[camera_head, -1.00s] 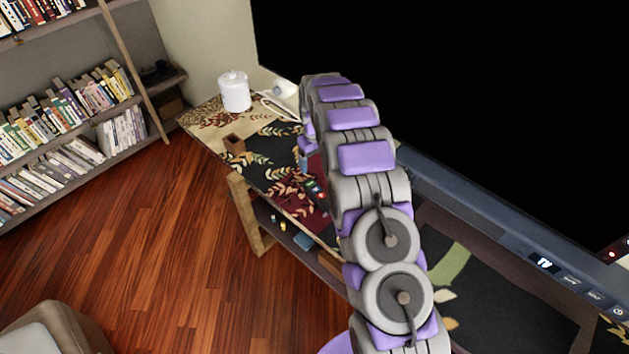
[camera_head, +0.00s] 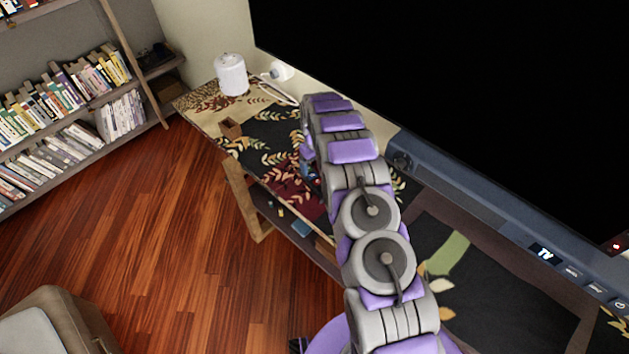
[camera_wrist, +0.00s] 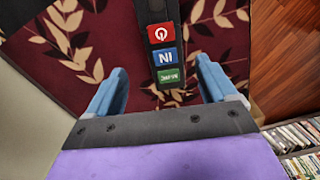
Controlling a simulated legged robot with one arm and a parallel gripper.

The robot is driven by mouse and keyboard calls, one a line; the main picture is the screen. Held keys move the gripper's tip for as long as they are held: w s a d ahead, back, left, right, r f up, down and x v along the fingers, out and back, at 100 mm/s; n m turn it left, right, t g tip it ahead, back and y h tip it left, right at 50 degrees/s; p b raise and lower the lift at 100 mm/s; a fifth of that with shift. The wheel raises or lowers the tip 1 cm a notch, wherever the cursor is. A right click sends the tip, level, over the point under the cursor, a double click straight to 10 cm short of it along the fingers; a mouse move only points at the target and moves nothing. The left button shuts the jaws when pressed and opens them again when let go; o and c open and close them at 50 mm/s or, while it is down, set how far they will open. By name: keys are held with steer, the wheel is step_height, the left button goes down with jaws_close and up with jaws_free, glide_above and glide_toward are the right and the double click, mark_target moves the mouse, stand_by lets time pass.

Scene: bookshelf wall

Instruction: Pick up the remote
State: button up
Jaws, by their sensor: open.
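The remote (camera_wrist: 160,35) is a dark bar with red, blue and green buttons. In the wrist view it lies on a dark red, leaf-patterned part of the table cover, running up out of the top edge. My gripper (camera_wrist: 162,82) is open, with its two blue fingers apart. The remote's near end shows between and just beyond the fingers, and nothing is held. In the head view my arm covers most of the gripper (camera_head: 308,172) and hides the remote. I cannot tell how far above the cover the fingertips are.
The patterned table (camera_head: 262,168) stands below a large black TV screen (camera_head: 450,90). A white canister (camera_head: 231,75) and a small brown box (camera_head: 230,128) stand at its far end. Bookshelves (camera_head: 75,115) line the left wall. Wooden floor (camera_head: 180,230) is clear left of the table.

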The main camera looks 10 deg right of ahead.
mark_target(314, 176)
steer(key=shift+f, duration=0.5)
steer(key=f, duration=0.2)
steer(key=a+f+b, duration=0.1)
steer(key=f, duration=0.1)
steer(key=shift+a+f+b, duration=0.2)
steer(key=shift+f+b, duration=0.05)
steer(key=shift+b, duration=0.05)
steer(key=shift+d+f, duration=0.15)
steer(key=shift+f, duration=0.15)
steer(key=shift+s+d, duration=0.1)
steer(key=shift+d, duration=0.35)
steer(key=shift+c, duration=0.3)
steer(key=shift+a, duration=0.45)
steer(key=c, duration=0.8)
steer(key=shift+d, duration=0.3)
steer(key=c, duration=0.4)
